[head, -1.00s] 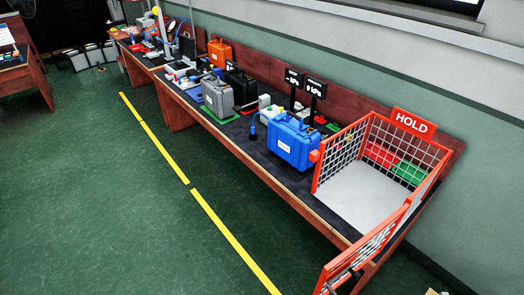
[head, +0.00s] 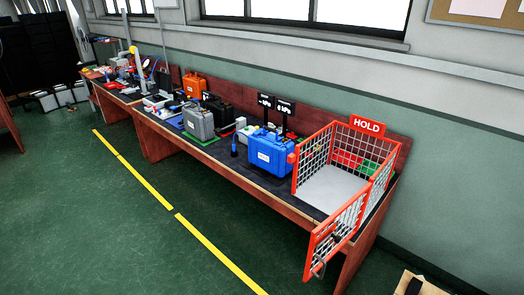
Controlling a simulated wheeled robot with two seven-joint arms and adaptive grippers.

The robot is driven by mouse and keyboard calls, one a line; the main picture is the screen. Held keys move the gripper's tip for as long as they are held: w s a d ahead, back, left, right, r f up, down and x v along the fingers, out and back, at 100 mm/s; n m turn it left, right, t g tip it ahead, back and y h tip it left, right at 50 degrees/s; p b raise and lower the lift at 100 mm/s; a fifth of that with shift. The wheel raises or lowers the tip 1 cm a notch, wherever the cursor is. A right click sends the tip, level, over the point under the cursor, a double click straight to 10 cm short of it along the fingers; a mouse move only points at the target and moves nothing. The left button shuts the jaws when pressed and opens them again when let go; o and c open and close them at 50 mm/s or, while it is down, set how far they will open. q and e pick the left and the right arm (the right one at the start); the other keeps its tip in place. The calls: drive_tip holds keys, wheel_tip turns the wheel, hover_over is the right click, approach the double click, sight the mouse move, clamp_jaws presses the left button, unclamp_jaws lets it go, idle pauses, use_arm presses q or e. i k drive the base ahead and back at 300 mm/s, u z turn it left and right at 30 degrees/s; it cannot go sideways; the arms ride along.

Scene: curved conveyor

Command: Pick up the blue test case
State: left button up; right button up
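The blue test case (head: 271,155) stands on the long bench (head: 225,162) in the head view, just left of the red-framed cage. It has a white label on its front and a red-orange part at its right side. Its handle side faces up. Neither of my grippers shows in the head view, so the case stands clear of them here.
The wire cage (head: 311,160) with a HOLD sign (head: 367,125) has its front door swung out past the bench edge. A grey case (head: 199,122), a black case (head: 219,109) and an orange case (head: 194,85) stand farther left. Green floor (head: 110,220) in front is open, with a yellow line.

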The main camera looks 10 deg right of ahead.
sight(270, 152)
drive_tip(key=u, duration=0.3)
drive_tip(key=i, duration=1.9)
drive_tip(key=z, duration=0.55)
drive_tip(key=i, duration=0.75)
drive_tip(key=z, duration=0.2)
